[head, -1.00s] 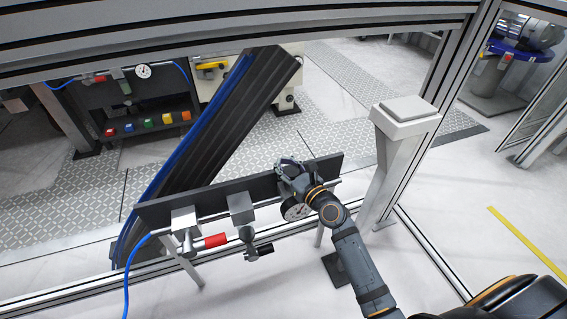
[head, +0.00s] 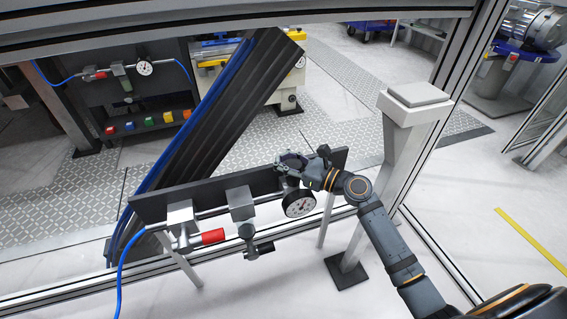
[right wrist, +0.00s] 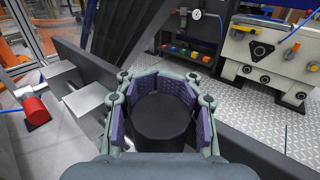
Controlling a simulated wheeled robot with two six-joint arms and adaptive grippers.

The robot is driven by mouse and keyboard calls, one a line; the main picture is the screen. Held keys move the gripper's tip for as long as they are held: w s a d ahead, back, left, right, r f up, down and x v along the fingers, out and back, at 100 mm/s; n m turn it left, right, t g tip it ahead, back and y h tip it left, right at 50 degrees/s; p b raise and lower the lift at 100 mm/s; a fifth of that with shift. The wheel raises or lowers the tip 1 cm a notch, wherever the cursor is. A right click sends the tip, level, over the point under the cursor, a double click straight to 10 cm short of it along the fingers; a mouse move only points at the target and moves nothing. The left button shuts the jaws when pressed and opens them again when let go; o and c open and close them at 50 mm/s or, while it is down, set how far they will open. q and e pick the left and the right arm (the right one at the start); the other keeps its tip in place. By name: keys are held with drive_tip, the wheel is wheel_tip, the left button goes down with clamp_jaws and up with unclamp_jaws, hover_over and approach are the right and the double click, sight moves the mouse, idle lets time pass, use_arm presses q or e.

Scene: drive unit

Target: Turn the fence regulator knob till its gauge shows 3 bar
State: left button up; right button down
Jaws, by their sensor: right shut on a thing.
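The fence regulator's knob (right wrist: 163,117) is a black round cylinder, seen close up in the right wrist view. My right gripper (right wrist: 162,95) has its purple-padded fingers around the knob and is shut on it. In the head view the right gripper (head: 287,163) sits at the top of the regulator, hiding most of the knob. The fence gauge (head: 299,203), a round white dial in a black rim, hangs just below the gripper. Its needle is too small to read surely. My left gripper is not in view.
The dark fence plate (head: 155,205) carries a red-handled valve (head: 212,237), metal blocks and a blue hose (head: 122,270). A grey post (head: 405,130) stands to the right of my gripper.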

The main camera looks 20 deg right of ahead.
drive_tip(key=n+g+y, duration=0.2)
drive_tip(key=g, duration=0.1)
drive_tip(key=s+n+g+y, duration=0.1)
drive_tip(key=shift+a+n+y, duration=0.3)
drive_tip(key=shift+a, duration=0.05)
drive_tip(key=shift+s+a+n+g+y, duration=0.2)
drive_tip(key=shift+n+g+y, duration=0.4)
drive_tip(key=shift+g, duration=0.5)
drive_tip(key=shift+s+a+n+g+y, duration=0.1)
drive_tip(key=shift+s+n+g+y, duration=0.15)
drive_tip(key=shift+n+g, duration=0.7)
drive_tip(key=shift+g, duration=0.25)
drive_tip(key=c, duration=1.1)
unclamp_jaws()
drive_tip(key=shift+d, duration=0.25)
wheel_tip(320, 180, up, 10)
drive_tip(key=shift+a, duration=0.1)
